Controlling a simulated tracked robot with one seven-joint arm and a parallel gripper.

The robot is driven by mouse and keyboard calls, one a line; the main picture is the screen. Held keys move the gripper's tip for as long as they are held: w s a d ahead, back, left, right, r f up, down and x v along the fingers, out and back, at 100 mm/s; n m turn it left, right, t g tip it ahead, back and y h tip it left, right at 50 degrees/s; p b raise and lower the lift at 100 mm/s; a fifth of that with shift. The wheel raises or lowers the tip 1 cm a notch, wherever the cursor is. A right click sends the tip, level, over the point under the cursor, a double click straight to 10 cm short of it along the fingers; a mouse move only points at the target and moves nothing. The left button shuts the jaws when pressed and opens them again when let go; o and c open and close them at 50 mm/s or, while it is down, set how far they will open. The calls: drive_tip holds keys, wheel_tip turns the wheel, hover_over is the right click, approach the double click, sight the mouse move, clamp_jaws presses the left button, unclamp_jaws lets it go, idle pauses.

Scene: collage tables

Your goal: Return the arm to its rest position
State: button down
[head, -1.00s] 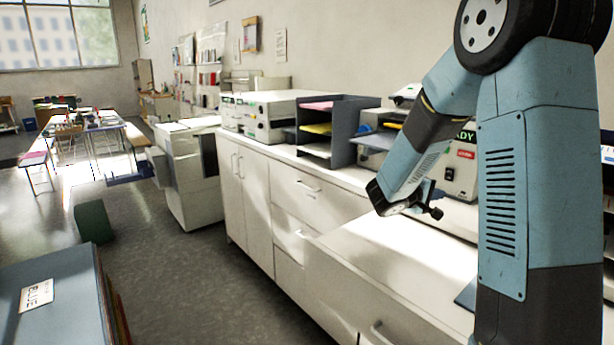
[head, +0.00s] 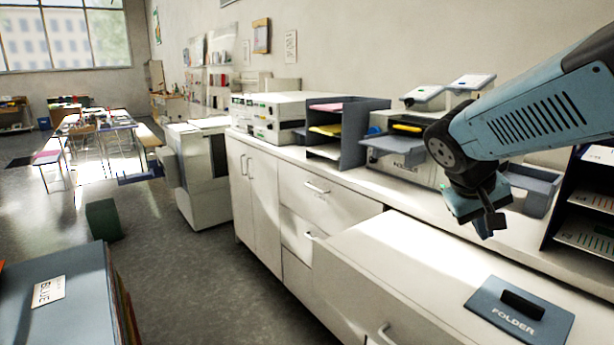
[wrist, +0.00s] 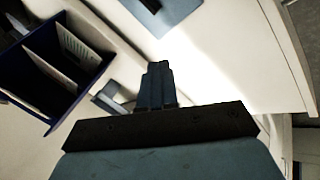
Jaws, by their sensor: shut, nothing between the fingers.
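My arm reaches in from the right edge of the head view. My gripper (head: 490,226) hangs at its end, above the white counter (head: 400,250) and apart from it. In the wrist view my gripper (wrist: 158,70) shows its fingers together, with nothing between them. A blue-grey plate marked FOLDER (head: 519,312) lies on the counter, in front of and below my gripper in the head view. The plate also shows at the top of the wrist view (wrist: 180,12).
A dark divided rack (head: 585,210) stands at the right. A grey paper tray stack (head: 352,140) and a machine (head: 400,163) stand along the wall behind. A blue bin labelled BLUE (head: 70,300) is at the lower left. Floor (head: 180,270) between is clear.

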drive_tip(key=s+a+r+t+y, duration=0.2)
drive_tip(key=s+a+t+y, duration=0.1)
drive_tip(key=s+a+y, duration=0.2)
drive_tip(key=s+a, duration=0.2)
drive_tip(key=a, duration=0.1)
drive_tip(key=shift+a+r+y, duration=0.15)
drive_tip(key=shift+a+y, duration=0.15)
drive_tip(key=shift+y, duration=0.1)
drive_tip(key=c, duration=1.8)
unclamp_jaws()
